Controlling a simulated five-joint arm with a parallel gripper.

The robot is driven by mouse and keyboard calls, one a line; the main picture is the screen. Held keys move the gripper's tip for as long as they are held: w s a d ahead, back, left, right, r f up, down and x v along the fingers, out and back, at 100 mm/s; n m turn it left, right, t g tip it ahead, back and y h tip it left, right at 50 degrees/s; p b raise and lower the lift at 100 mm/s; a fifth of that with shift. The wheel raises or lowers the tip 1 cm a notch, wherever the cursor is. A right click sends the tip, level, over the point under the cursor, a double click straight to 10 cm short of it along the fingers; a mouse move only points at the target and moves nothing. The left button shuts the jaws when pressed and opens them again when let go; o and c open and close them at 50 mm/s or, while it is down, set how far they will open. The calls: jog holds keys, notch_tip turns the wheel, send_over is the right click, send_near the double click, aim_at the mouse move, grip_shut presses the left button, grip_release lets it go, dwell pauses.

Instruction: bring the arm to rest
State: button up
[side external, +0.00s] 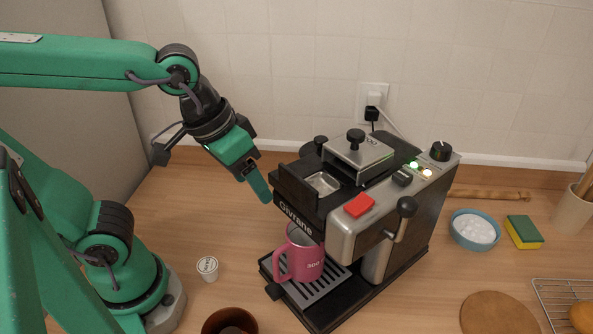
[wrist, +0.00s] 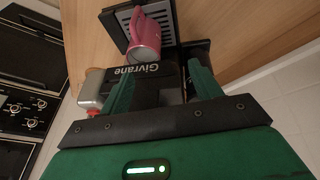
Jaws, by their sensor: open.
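My gripper (side external: 264,192) is in the air at the front left corner of the coffee machine (side external: 385,215), close to its front top edge. It points down and to the right. In the wrist view my gripper (wrist: 163,85) has its two green fingers apart, with nothing held between them. Past the fingers the front of the coffee machine (wrist: 152,70) shows, with its "Givrane" lettering. I cannot tell whether a fingertip touches the machine. My arm reaches in from the left, its upper link raised roughly level.
A pink mug (side external: 304,262) stands on the machine's drip tray. A white capsule (side external: 208,267) and a brown bowl (side external: 230,322) are on the counter at left. A blue bowl (side external: 474,230), sponge (side external: 523,232) and wire rack (side external: 562,293) are at right. Counter left of the machine is mostly clear.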

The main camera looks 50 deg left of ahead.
jog(key=a+t+y, duration=0.1)
jog(key=a, duration=0.7)
jog(key=shift+a+t, duration=0.2)
jog(key=shift+t, duration=0.1)
jog(key=shift+s, duration=0.1)
dwell(0.6)
